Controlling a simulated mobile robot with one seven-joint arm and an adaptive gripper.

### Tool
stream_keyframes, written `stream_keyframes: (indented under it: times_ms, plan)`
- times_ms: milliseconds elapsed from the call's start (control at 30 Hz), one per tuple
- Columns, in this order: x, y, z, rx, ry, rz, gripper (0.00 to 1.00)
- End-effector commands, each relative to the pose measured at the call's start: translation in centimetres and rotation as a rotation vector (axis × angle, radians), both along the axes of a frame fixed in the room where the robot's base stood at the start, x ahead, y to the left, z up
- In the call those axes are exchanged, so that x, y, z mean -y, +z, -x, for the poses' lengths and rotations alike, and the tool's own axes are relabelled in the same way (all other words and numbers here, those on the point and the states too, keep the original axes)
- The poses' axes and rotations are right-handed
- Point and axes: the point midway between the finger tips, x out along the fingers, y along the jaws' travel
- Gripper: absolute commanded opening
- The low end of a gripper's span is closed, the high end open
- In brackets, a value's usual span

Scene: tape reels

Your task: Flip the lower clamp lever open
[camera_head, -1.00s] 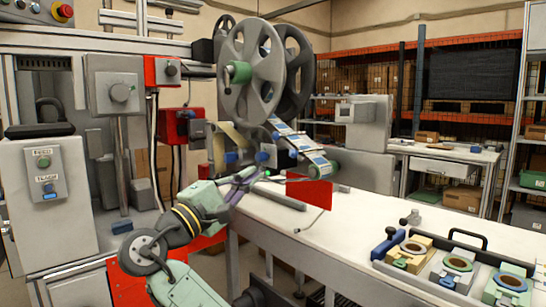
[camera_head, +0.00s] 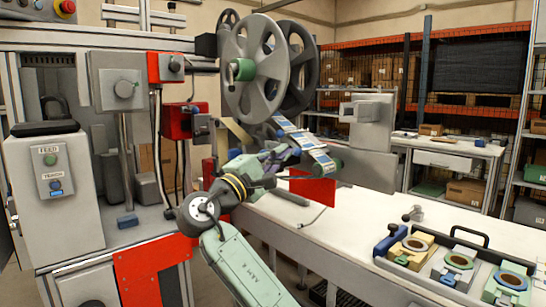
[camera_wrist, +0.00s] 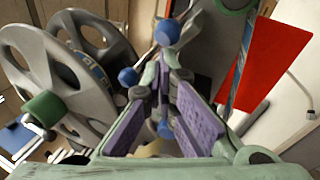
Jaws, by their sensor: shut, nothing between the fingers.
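My gripper (camera_head: 290,152) is beside the tape path, below the large grey reel (camera_head: 255,68). In the wrist view its purple-padded fingers (camera_wrist: 160,85) are shut with nothing held between them. Blue knobs show around the fingers: one beyond the tips (camera_wrist: 168,32), one to the left (camera_wrist: 128,77) and one between the finger pads (camera_wrist: 165,128). I cannot tell for certain which knob belongs to the lower clamp lever, or whether a finger touches it. In the head view my gripper and wrist hide most of this clamp area.
A red plate (camera_head: 313,190) stands close to the right of the gripper and also shows in the wrist view (camera_wrist: 270,65). The printed tape (camera_head: 305,145) runs down beside it. Fixtures with round rings (camera_head: 460,262) sit on the white bench (camera_head: 345,225), whose middle is mostly clear.

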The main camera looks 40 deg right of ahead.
Motion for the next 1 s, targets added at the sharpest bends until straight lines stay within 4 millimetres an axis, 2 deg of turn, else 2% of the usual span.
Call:
stream_keyframes:
  times_ms: [1000]
  plan:
    - [0.4,1.3,0.9,-0.007,0.05,-0.099,0.0]
